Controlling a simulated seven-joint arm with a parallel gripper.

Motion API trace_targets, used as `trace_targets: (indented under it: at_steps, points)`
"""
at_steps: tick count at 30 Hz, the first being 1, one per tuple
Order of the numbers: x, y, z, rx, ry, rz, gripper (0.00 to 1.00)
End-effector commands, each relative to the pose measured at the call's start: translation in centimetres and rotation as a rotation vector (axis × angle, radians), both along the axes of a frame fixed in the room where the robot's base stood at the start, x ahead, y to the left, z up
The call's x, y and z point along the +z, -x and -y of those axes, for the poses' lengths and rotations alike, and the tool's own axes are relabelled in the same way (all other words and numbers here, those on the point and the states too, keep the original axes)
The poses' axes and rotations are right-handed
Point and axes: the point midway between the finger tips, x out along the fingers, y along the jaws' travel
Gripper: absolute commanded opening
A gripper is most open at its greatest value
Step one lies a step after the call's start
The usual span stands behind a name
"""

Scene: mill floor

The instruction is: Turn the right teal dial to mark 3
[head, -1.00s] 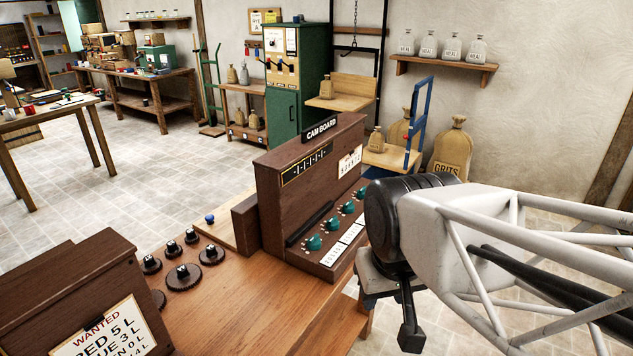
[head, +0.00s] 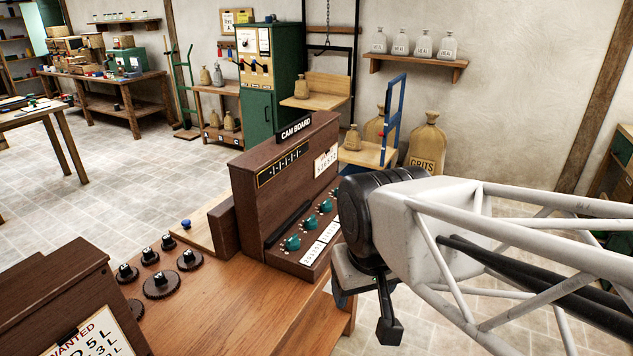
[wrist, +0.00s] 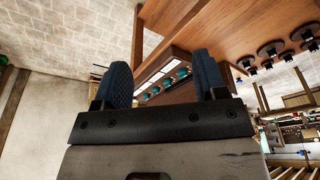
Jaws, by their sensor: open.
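The cam board (head: 250,180) is a dark brown wooden panel on the bench. A slanting row of several teal dials runs along its lower face. The dial at the right, far end of the row (head: 336,193) is close to my arm in the picture, and its pointer is too small to read. The near-end dial (head: 291,243) is in plain view. In the wrist view my gripper (wrist: 163,77) is open and empty, with its two blue fingers apart. Some teal dials (wrist: 181,73) show between and beyond the fingers, apart from them. White label cards (head: 313,253) lie beside the dials.
Several dark knobs on discs (head: 162,283) stand on the wooden bench (head: 235,310) left of the board. A brown box with a WANTED sheet (head: 92,340) is at the near left. A blue hand truck (head: 394,120) and sacks (head: 427,147) stand behind. Tiled floor is open beyond.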

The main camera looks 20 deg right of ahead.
Motion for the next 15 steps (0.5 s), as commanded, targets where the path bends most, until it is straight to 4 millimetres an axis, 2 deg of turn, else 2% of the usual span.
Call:
trace_targets:
  at_steps: [8,15]
  points:
    - [1.0,-2.5,0.3,0.031,0.009,-0.011,0.70]
    - [2.6,-7.3,1.0,0.092,0.024,-0.032,0.70]
